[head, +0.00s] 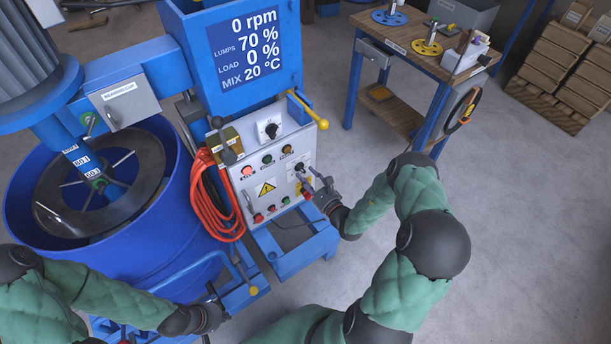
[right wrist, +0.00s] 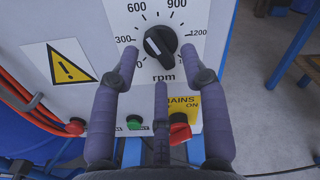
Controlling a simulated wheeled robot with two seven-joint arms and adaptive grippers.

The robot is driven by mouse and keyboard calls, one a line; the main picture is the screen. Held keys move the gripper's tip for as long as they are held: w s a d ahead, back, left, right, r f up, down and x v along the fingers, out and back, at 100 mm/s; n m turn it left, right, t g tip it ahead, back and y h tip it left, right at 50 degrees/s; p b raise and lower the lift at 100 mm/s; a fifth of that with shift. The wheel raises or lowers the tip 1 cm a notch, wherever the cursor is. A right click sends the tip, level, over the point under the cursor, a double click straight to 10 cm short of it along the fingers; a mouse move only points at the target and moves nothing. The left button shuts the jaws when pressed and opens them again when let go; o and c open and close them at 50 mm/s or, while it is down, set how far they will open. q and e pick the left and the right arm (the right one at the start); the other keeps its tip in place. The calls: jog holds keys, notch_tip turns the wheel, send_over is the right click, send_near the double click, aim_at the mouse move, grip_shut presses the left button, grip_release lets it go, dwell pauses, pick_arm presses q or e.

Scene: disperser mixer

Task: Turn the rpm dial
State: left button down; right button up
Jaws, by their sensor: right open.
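The dial (head: 299,167) also shows in the head view, just beyond my right gripper (head: 312,184). In the right wrist view my right gripper (right wrist: 153,75) is open, its fingers spread below and either side of the dial, with nothing between them. Whether a fingertip touches the panel is unclear. My left gripper (head: 213,312) is low at the left, near a blue bar; its jaws are unclear.
A red mains switch (right wrist: 179,130) on a yellow plate and a green button (right wrist: 137,123) sit below the dial. The display (head: 250,50) reads 0 rpm. Orange cable (head: 212,200) hangs left of the panel. A blue drum (head: 165,190) stands at left, a table (head: 400,35) behind right.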

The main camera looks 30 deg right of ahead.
jog(key=s, duration=1)
jog(key=shift+s+d, duration=0.35)
jog(key=shift+d, duration=0.05)
jog(key=s+a+f+n+g+y, duration=0.2)
jog(key=a+n+g+y, duration=0.25)
jog(key=a, duration=0.55)
jog(key=s+a+f+n+g+y, duration=0.25)
jog(key=a+g+y, duration=0.3)
jog(key=a, duration=0.45)
jog(key=s+a+f+n+g+h, duration=0.2)
jog(key=s+f+n+g, duration=0.2)
jog(key=s+n+g, duration=0.3)
jog(key=s+a+f+n+g+h, duration=0.1)
jog(key=s+f+n+g+h, duration=0.25)
jog(key=s+n, duration=0.4)
jog(key=w+a+n+t+h, duration=0.1)
jog(key=w+n+t+h, duration=0.1)
jog(key=w+n, duration=0.3)
jog(key=shift+w+a+f+n+t, duration=0.15)
jog(key=shift+w+f+n+t, duration=0.25)
jog(key=shift+w, duration=0.3)
